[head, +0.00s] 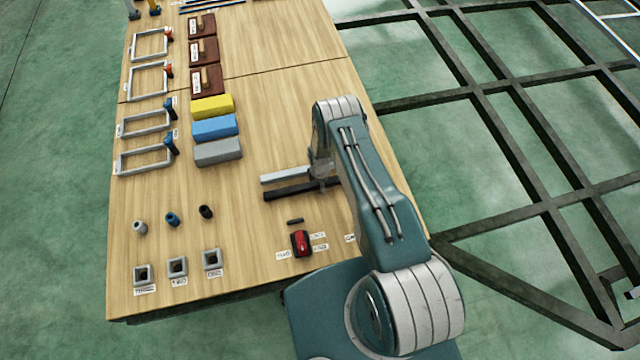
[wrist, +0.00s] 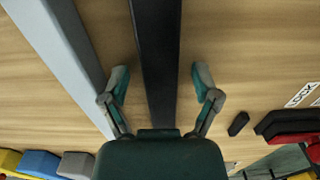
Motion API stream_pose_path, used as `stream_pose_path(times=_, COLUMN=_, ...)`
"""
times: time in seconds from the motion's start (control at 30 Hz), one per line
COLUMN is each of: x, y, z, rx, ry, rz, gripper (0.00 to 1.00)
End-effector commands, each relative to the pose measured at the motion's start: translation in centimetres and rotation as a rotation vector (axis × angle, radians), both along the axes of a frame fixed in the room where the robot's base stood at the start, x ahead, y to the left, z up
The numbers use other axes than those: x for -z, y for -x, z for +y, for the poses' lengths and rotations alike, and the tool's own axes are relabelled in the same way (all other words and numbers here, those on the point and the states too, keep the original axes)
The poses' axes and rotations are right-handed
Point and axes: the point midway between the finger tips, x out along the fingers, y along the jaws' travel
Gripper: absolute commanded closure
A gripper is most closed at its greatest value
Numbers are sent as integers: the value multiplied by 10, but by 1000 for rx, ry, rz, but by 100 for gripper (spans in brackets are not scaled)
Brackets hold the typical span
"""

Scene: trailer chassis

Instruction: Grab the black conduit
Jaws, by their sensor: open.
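The black conduit (head: 285,192) lies on the wooden table, beside the light grey conduit (head: 284,175). In the wrist view the black conduit (wrist: 157,55) runs down the middle of the picture, between the fingers of my gripper (wrist: 160,80). The fingers are open, one on each side, with gaps to the conduit. The grey conduit (wrist: 65,60) is left of the left finger, close to it. In the head view my gripper (head: 321,178) is over the right part of the conduits, and my arm hides their right ends.
A red and black object (head: 301,243) and a small dark bar (head: 295,221) lie near the gripper, with labels. Yellow (head: 212,106), blue (head: 215,127) and grey (head: 218,152) blocks stand to the left. The dark chassis frame (head: 530,125) is right of the table.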

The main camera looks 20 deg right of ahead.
Motion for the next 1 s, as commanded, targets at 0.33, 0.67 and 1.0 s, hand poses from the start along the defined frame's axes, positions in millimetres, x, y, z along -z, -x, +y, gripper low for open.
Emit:
stream_pose_path(times=0.33, x=0, y=0, z=0, rx=0, ry=0, rz=1, gripper=100)
stream_pose_path(times=0.67, x=-1, y=0, z=0, rx=0, ry=0, rz=1, gripper=100)
stream_pose_path(times=1.0, x=-34, y=-1, z=0, rx=0, ry=0, rz=0, gripper=100)
